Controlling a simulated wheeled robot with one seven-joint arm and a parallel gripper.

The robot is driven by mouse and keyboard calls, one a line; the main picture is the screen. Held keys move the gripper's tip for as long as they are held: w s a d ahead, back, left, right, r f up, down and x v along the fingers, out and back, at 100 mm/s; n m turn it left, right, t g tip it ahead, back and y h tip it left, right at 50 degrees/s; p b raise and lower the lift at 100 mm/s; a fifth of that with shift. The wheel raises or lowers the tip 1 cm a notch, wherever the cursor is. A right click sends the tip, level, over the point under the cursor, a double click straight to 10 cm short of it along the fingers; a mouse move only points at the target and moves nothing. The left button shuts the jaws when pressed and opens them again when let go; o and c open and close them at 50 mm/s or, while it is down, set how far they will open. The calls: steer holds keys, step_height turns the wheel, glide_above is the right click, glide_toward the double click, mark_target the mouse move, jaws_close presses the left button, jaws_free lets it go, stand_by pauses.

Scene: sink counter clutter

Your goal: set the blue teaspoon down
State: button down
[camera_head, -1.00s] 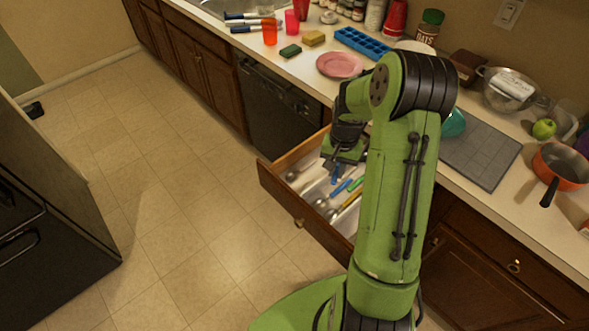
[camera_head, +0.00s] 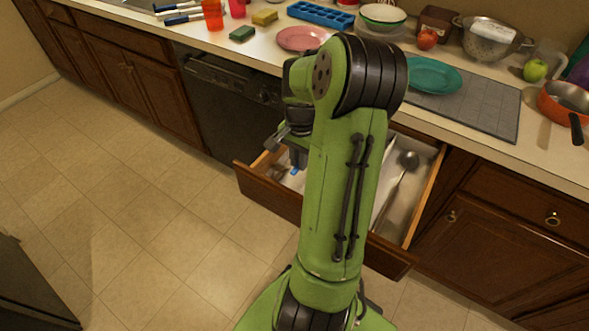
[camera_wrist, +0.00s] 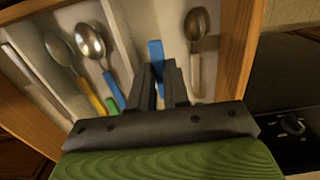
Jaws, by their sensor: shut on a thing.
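In the wrist view my gripper (camera_wrist: 160,72) points down into the open drawer. Its fingers are shut on the blue teaspoon (camera_wrist: 156,56), whose blue handle shows between and beyond the fingertips. The spoon's bowl is not clearly visible. I cannot tell whether the spoon touches the drawer bottom. In the head view my arm hides most of the gripper, and a small blue bit (camera_head: 294,171) shows below it in the drawer.
The open drawer (camera_head: 270,197) has light dividers. To the left in the wrist view lie several spoons, including a blue-handled one (camera_wrist: 115,92); a white-handled spoon (camera_wrist: 195,65) lies right. The counter above holds a pink plate (camera_head: 301,38) and teal plate (camera_head: 433,76).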

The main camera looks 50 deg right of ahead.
mark_target(299, 180)
step_height(299, 180, down, 5)
steer(key=shift+f+b, duration=0.1)
steer(key=shift+b, duration=0.65)
steer(key=shift+f, duration=0.15)
steer(key=c, duration=1.1)
jaws_free()
